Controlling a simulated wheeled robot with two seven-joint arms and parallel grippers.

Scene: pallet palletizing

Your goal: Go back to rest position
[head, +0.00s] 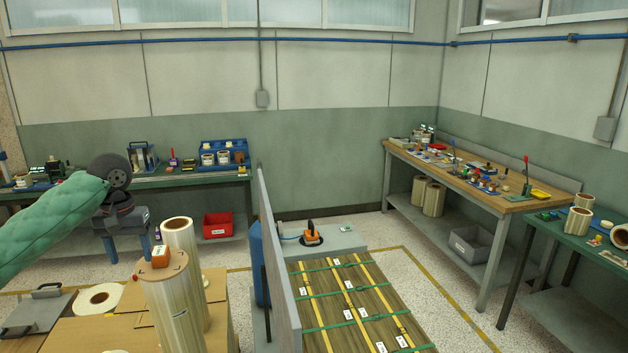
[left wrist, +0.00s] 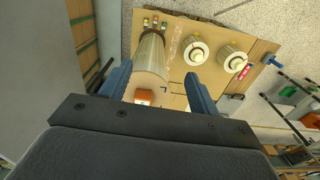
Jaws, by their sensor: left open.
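My left gripper (head: 128,249) hangs at the left of the head view with its two blue fingers spread and nothing between them. In the left wrist view its fingers (left wrist: 158,76) are wide apart. A tall wrapped roll (head: 178,310) stands upright at the lower left of the head view. A small orange block (head: 160,257) lies on its top, and it also shows in the left wrist view (left wrist: 145,98). The gripper appears above the roll and block, apart from both. My right gripper is not in view.
More rolls stand on the cardboard surface (left wrist: 221,83). A strapped wooden pallet load (head: 350,300) lies beyond a grey upright panel (head: 277,260). A red bin (head: 217,225) sits under the back bench. A wooden workbench (head: 480,185) stands at the right. Floor between pallet and bench is clear.

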